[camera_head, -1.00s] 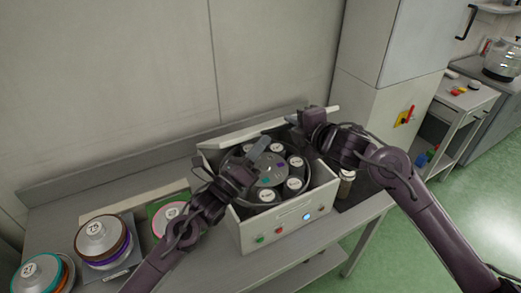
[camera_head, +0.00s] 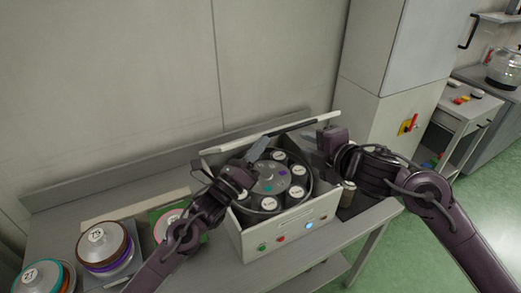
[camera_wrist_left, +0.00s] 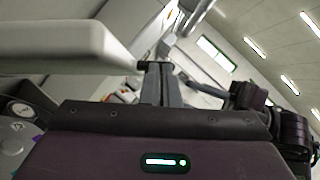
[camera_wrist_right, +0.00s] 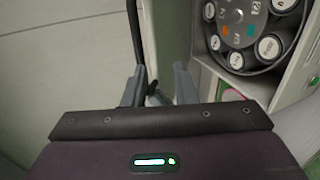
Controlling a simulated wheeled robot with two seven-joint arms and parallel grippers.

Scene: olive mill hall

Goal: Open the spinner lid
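The spinner (camera_head: 292,226) is a white box with buttons on its front. Its pale lid (camera_head: 228,141) is up along the back, seen nearly edge-on. The dark round rotor with white-capped tubes (camera_head: 269,180) is exposed, and part of it shows in the right wrist view (camera_wrist_right: 238,38). My left gripper (camera_head: 262,146) is above the rotor, just in front of the lid; its fingers look shut. In the left wrist view a pale slab, likely the lid (camera_wrist_left: 55,45), is beside these fingers (camera_wrist_left: 160,72). My right gripper (camera_head: 313,142) is open near the lid's right end.
Labelled round stacks (camera_head: 102,240) stand on the grey bench left of the spinner. A small jar (camera_head: 347,192) is on its right, close to my right arm. A wall is behind, with a tall cabinet (camera_head: 395,55) at back right.

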